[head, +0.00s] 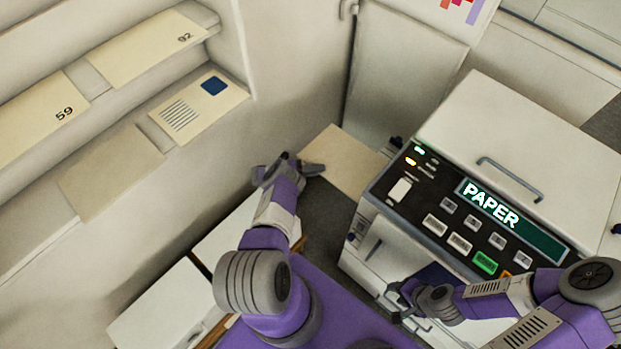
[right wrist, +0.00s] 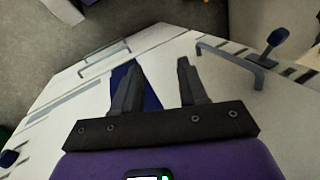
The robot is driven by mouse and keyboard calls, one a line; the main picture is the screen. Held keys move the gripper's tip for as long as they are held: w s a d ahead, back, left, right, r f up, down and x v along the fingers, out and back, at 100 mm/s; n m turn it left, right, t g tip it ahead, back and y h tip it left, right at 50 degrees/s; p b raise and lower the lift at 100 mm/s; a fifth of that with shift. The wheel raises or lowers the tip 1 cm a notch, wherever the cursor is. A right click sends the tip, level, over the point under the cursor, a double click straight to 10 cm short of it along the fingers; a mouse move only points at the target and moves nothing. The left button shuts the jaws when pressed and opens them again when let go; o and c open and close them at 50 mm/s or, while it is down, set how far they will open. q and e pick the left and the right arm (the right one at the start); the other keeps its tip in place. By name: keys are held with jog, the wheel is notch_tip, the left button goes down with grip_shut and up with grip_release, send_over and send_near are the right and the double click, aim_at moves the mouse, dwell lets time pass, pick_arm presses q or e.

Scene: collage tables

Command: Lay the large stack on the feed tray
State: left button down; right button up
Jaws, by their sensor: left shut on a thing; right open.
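My left gripper (head: 308,170) is shut on the edge of a flat beige sheet-like stack (head: 348,158), most likely the large stack. The stack sticks out to the right of the gripper, left of the machine marked PAPER (head: 480,200). How thick it is cannot be told. My right gripper (head: 403,302) is open and empty, low at the machine's front; in the right wrist view its two fingers (right wrist: 158,85) stand apart over the machine's white front. A dark blue surface (head: 438,274) shows there, also in the right wrist view (right wrist: 153,95); I cannot tell if it is the feed tray.
Shelves on the left hold beige envelopes marked 59 (head: 40,118) and 92 (head: 150,45), and one with a blue square (head: 200,105). White drawer-like boxes (head: 165,305) stand at lower left. A handle (right wrist: 235,62) sticks out near my right gripper.

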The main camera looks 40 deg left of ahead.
aim_at(335, 152)
pick_arm(q)
jog(key=w+b, duration=0.2)
jog(key=w, duration=0.1)
jog(key=w+b, duration=0.3)
jog(key=w+d+b, duration=0.1)
jog(key=w+b, duration=0.1)
jog(key=w, duration=0.2)
jog(key=shift+w+f+b, duration=0.1)
jog(key=shift+f+b, duration=0.05)
jog(key=shift+b, duration=0.15)
notch_tip(335, 152, down, 3)
jog(key=b, duration=0.3)
jog(key=shift+a+f, duration=0.1)
jog(key=shift+f+b, duration=0.95)
jog(key=shift+f, duration=0.1)
jog(key=c, duration=1.1)
grip_release()
jog(key=shift+s+f, duration=0.1)
jog(key=shift+s, duration=0.15)
jog(key=v, duration=0.7)
jog(key=shift+s+a, duration=0.1)
jog(key=shift+a, duration=0.1)
jog(key=shift+s, duration=0.1)
